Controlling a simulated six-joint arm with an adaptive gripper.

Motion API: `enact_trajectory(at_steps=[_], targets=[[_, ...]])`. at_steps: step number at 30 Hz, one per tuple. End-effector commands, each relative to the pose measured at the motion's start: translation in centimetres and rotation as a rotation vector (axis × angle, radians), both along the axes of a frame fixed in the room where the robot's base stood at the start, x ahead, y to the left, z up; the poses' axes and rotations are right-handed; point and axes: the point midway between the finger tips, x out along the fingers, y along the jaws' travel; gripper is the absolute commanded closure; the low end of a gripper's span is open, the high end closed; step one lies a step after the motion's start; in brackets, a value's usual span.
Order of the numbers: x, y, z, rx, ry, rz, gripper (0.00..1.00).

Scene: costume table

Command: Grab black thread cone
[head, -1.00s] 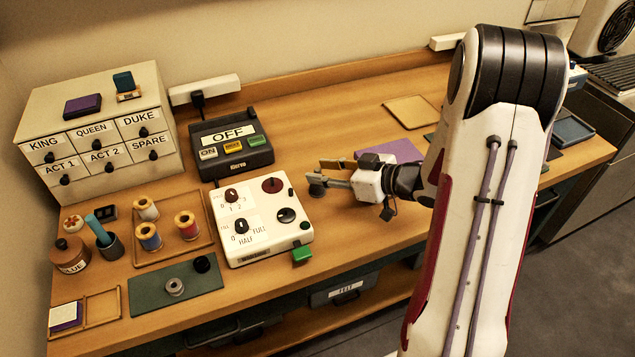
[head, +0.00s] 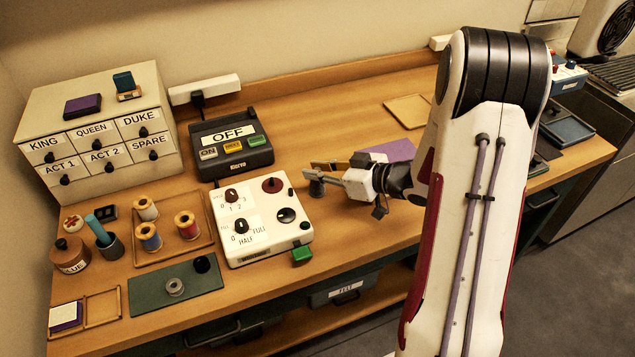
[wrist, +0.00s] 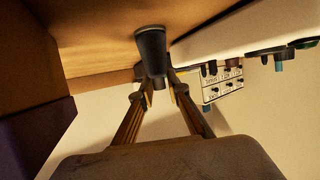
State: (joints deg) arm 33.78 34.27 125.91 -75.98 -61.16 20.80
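The black thread cone seems to be the dark tapered piece (wrist: 151,50) in the wrist view, standing on the wooden table, which shows at the top of that picture. In the head view a small dark grey upright piece (head: 316,187) at my fingertips looks like the same thing. My gripper (head: 326,172) is open, low over the table, right of the white control box. In the wrist view its two fingers (wrist: 160,84) are apart, with the cone ahead at their tips. I cannot tell whether they touch it.
The white control box (head: 255,246) stands close left of my gripper. Behind it is the OFF switch unit (head: 230,165). Thread spools (head: 187,226) sit in a tray at the left. A purple sheet (head: 390,151) lies behind my gripper. Table around my wrist is fairly clear.

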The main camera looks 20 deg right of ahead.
Motion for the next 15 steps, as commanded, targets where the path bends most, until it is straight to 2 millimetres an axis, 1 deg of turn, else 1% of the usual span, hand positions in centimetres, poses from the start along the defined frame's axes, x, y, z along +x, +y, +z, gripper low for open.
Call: enact_trajectory(at_steps=[9, 15], targets=[[-0.03, 0.0, -0.04, 0.0, 0.002, 0.0, 1.0], [-0.02, -0.02, 0.46, -0.001, 0.001, -0.001, 1.0]])
